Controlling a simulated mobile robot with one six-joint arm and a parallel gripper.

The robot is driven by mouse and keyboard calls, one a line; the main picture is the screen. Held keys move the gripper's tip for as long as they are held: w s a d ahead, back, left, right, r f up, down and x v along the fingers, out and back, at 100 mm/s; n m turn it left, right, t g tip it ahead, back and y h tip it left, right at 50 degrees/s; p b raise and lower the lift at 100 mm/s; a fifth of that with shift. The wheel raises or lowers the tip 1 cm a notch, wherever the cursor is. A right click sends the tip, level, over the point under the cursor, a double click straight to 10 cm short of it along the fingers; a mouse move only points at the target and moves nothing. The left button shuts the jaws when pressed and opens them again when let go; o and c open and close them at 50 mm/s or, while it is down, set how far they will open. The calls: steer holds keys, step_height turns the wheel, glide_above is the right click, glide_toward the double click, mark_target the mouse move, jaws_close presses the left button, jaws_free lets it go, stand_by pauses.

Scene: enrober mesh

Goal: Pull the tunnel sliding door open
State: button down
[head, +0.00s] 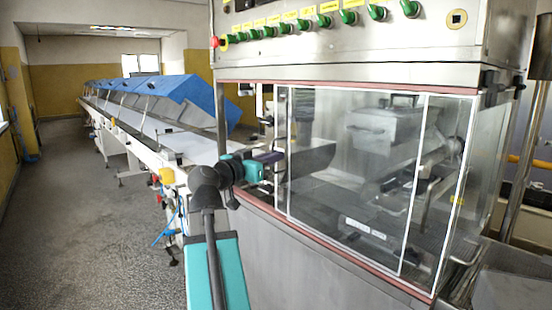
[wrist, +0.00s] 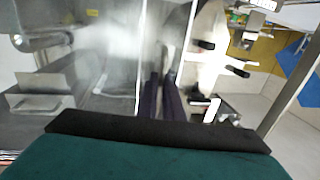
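The tunnel sliding door (head: 350,190) is a clear panel with thin white edges on the front of the steel machine. Machinery shows through it. My gripper (head: 280,157) is at the door's left upright edge, about mid-height, with its dark purple fingers pointing right. In the wrist view the two dark fingers of my gripper (wrist: 162,92) lie close together with a narrow gap between them. A white upright edge (wrist: 140,60) stands just left of the fingers. I cannot tell whether the fingers touch or hold anything; the spot between the tips is small and blurred.
A control panel (head: 340,35) with green knobs and a red button overhangs the door. A long conveyor with blue covers (head: 185,95) runs back on the left. The grey floor (head: 90,220) left of it is clear. A metal post (head: 525,150) stands at the right.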

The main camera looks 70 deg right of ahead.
steer(key=c, duration=1.9)
jaws_free()
steer(key=shift+w+a, duration=0.1)
steer(key=shift+a, duration=0.1)
steer(key=shift+d, duration=0.15)
steer(key=b+v, duration=0.4)
steer(key=v, duration=0.9)
steer(key=shift+a, duration=0.4)
steer(key=shift+w, duration=0.15)
